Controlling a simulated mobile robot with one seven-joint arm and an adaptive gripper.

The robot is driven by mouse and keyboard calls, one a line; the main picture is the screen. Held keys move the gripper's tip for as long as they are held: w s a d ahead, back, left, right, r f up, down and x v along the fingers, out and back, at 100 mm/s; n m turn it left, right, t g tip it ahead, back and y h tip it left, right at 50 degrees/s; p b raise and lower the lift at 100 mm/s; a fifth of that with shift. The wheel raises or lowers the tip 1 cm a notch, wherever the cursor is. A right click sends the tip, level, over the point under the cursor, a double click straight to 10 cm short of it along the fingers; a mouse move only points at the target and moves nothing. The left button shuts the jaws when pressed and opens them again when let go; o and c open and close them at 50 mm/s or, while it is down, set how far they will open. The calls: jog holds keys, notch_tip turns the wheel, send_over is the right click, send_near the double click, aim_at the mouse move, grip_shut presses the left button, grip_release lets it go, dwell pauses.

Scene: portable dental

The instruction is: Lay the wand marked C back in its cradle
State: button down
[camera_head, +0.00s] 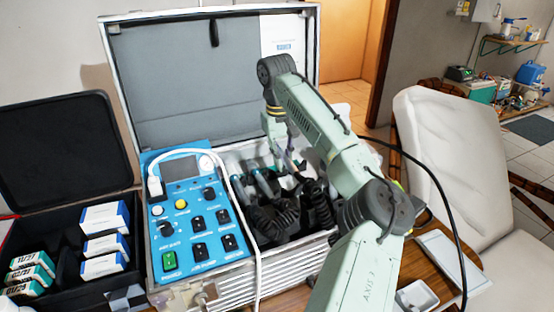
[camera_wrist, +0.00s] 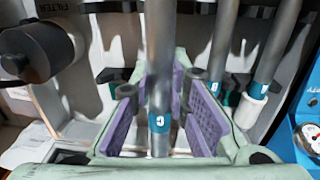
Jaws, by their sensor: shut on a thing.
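The wand marked C (camera_wrist: 160,95) is a grey metal tube with a blue band bearing a white C. In the wrist view it runs upright down the middle, between the purple pads of my gripper (camera_wrist: 163,112). My gripper is shut on it. In the head view my gripper (camera_head: 285,158) is over the open case, and the wand is too small and covered to make out well. Dark holders (camera_wrist: 118,82) line the case wall behind the wand in the wrist view. I cannot tell which one is C's cradle, or whether the wand touches it.
Two other wands stand to the right, a near one (camera_wrist: 222,45) and one with a blue band (camera_wrist: 270,60). A dark filter canister (camera_wrist: 40,52) is at left. The blue control panel (camera_head: 190,220) and coiled black hoses (camera_head: 275,222) fill the case (camera_head: 215,290).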

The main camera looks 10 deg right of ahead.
aim_at(284, 184)
jog(key=shift+f, duration=1.6)
jog(key=shift+f, duration=0.6)
jog(key=shift+f, duration=0.55)
jog(key=shift+f, duration=0.15)
jog(key=c, duration=1.5)
grip_release()
jog(key=shift+o, duration=0.2)
jog(key=shift+a+r, duration=0.15)
jog(key=shift+r, duration=1.85)
jog(key=shift+a+r, duration=0.15)
jog(key=shift+r, duration=1.85)
